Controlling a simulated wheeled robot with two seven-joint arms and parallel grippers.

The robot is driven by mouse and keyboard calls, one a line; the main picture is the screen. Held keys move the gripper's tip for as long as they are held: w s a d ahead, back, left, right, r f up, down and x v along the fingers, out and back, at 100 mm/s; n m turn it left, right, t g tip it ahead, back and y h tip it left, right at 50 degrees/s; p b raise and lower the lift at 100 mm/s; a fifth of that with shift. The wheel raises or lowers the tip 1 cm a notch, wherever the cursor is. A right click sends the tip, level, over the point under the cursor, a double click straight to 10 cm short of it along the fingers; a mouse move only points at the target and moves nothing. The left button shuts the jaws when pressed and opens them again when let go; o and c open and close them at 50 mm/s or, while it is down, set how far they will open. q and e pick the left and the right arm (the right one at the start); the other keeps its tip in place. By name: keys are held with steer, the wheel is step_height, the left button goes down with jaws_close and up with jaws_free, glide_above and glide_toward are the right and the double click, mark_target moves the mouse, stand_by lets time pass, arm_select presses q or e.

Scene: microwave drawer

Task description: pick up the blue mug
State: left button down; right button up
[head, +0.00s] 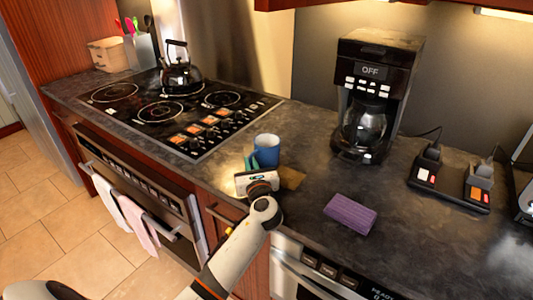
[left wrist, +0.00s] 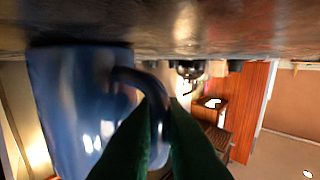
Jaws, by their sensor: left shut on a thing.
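The blue mug (head: 266,150) is upright at the counter's surface, just right of the stove's front corner in the head view. I cannot tell whether its base touches the counter. My left gripper (head: 250,165) reaches it from the front and is shut on the mug's handle. In the left wrist view, which is upside down, the mug (left wrist: 75,110) fills the left side, and the dark green fingers (left wrist: 158,112) close around its handle. The fingertips are partly hidden by the gripper's body in the head view. My right gripper is not in view.
A purple sponge (head: 350,214) lies farther right. The coffee maker (head: 376,95) stands behind, and a black device (head: 450,183) sits at the right. The stove (head: 150,112) with a kettle (head: 180,75) is left.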

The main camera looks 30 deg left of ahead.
arm_select(q)
step_height(320, 180, up, 10)
steer(key=shift+r+p, duration=0.1)
steer(key=shift+p, duration=0.45)
stand_by(0.4)
